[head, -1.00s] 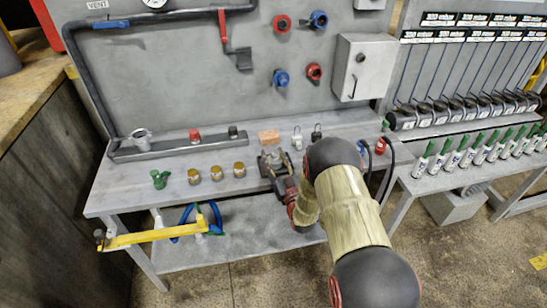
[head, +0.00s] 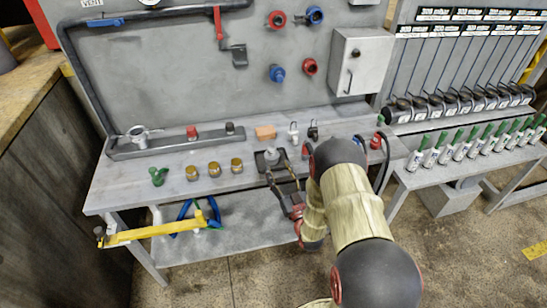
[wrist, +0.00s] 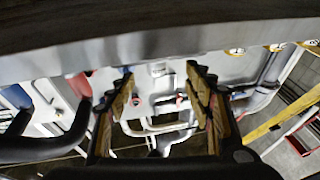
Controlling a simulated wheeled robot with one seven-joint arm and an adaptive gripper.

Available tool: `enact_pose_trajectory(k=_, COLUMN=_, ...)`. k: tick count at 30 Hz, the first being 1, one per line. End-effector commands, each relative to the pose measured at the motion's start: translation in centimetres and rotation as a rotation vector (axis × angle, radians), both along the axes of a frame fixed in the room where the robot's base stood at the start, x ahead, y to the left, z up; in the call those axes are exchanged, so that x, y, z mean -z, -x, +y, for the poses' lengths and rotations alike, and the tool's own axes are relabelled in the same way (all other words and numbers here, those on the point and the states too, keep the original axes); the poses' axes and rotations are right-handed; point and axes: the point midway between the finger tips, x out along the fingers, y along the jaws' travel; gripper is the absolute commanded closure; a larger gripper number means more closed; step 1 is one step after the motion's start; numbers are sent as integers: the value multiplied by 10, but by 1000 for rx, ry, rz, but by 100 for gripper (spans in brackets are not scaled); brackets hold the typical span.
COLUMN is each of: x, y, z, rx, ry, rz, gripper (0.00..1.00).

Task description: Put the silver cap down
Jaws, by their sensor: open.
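A silver cap (head: 272,155) sits on a dark square base on the workbench's top, near the front edge. My gripper (head: 283,176) is just in front of it on the near side, with its two fingers spread apart and nothing between them. The cap appears clear of the fingers. In the wrist view my gripper (wrist: 160,75) also shows open and empty; the cap does not show there.
Brass caps (head: 214,169) and a green valve (head: 158,177) stand to the left on the workbench (head: 120,190). An orange block (head: 265,132) and padlocks (head: 294,131) stand behind. A yellow-framed tool (head: 150,234) is at the front left.

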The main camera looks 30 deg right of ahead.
Motion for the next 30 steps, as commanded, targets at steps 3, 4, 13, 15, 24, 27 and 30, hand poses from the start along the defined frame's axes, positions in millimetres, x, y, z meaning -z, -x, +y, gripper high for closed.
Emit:
enact_pose_trajectory(k=3, x=4, y=18, z=2, rx=0, ry=1, rz=1, gripper=48)
enact_pose_trajectory(k=4, x=5, y=21, z=2, rx=1, ry=1, rz=0, gripper=48)
enact_pose_trajectory(k=13, x=8, y=34, z=4, rx=-1, ry=0, rz=-2, gripper=48)
enact_pose_trajectory(k=15, x=8, y=34, z=4, rx=-1, ry=0, rz=-2, gripper=48)
enact_pose_trajectory(k=24, x=8, y=33, z=4, rx=-1, ry=0, rz=-1, gripper=48)
enact_pose_trajectory(k=27, x=9, y=33, z=4, rx=-1, ry=0, rz=-1, gripper=48)
enact_pose_trajectory(k=30, x=9, y=34, z=4, rx=-1, ry=0, rz=-1, gripper=48)
